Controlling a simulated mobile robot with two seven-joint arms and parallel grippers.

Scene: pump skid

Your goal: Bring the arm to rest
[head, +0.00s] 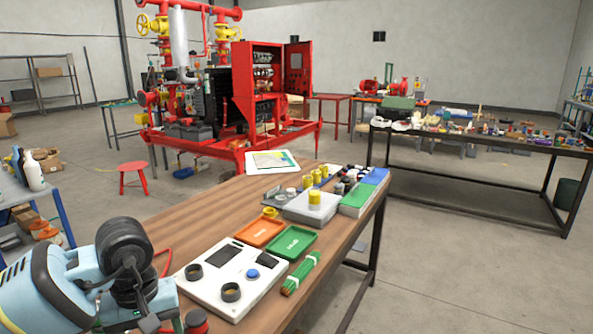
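A light blue and black jointed part (85,275), which looks like my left arm, comes in from the left at the lower left corner. It stands over the near left end of the wooden-topped table (185,225) and hides that part of the top. Its lower end runs out of the bottom of the view, so I see no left gripper fingers and cannot tell whether anything is held. My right arm and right gripper are out of view.
A dark jar (196,321) stands close by the arm.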

